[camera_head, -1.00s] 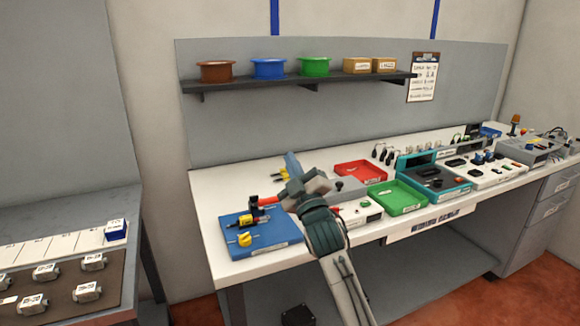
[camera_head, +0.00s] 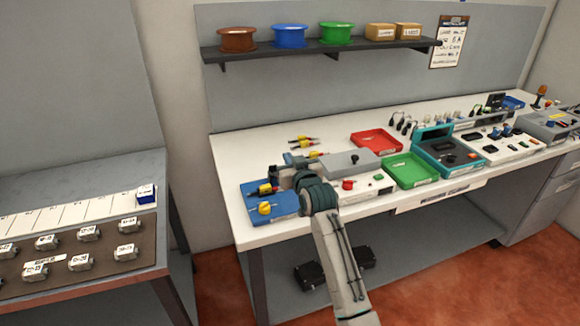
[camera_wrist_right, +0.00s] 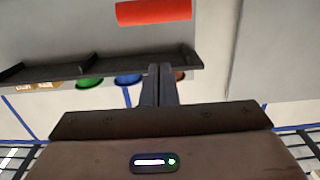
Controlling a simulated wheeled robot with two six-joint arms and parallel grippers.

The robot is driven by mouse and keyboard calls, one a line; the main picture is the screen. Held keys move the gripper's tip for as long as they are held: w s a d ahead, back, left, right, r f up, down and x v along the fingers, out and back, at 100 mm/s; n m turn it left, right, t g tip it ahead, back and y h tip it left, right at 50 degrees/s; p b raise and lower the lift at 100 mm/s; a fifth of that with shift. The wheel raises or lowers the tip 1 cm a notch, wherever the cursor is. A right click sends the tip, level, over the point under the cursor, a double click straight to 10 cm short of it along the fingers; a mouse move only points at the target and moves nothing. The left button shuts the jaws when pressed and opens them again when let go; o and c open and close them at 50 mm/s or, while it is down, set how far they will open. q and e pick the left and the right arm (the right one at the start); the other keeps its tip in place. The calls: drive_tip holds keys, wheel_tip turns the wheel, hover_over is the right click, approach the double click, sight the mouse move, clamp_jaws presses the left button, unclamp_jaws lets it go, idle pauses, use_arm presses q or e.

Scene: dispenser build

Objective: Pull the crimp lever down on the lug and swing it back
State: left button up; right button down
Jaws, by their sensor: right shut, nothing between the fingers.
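The crimp lever's red grip (camera_wrist_right: 153,12) shows in the right wrist view, at the top edge, apart from my fingers. In the head view I cannot make out the lever; my right arm covers that area. A dark upright tool (camera_head: 274,174), perhaps the crimper, stands at the back of the blue board (camera_head: 250,203). My right gripper (camera_head: 288,157) is beside it, just above the bench; its shut, empty fingers (camera_wrist_right: 158,84) show in the right wrist view. I cannot make out the lug. My left gripper is not in view.
Yellow-handled tools (camera_head: 265,208) sit on the blue board, others behind it. A grey box with a red knob (camera_head: 348,184), a red tray (camera_head: 376,141) and a green tray (camera_head: 410,170) stand to the right. A shelf (camera_head: 325,48) with spools hangs above.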

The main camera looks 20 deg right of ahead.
drive_tip(key=shift+w+r, duration=0.1)
drive_tip(key=shift+w, duration=0.75)
drive_tip(key=f, duration=0.1)
drive_tip(key=s+f+p, duration=0.1)
drive_tip(key=shift+f, duration=0.35)
drive_tip(key=shift+s+f+p, duration=0.35)
drive_tip(key=shift+f+p, duration=0.05)
drive_tip(key=shift+f, duration=0.3)
drive_tip(key=shift+t, duration=0.6)
drive_tip(key=s+f+b, duration=0.1)
drive_tip(key=f+b, duration=0.1)
drive_tip(key=f, duration=0.1)
drive_tip(key=s+f+b, duration=0.1)
drive_tip(key=shift+s+f+b, duration=0.3)
drive_tip(key=shift+s, duration=0.05)
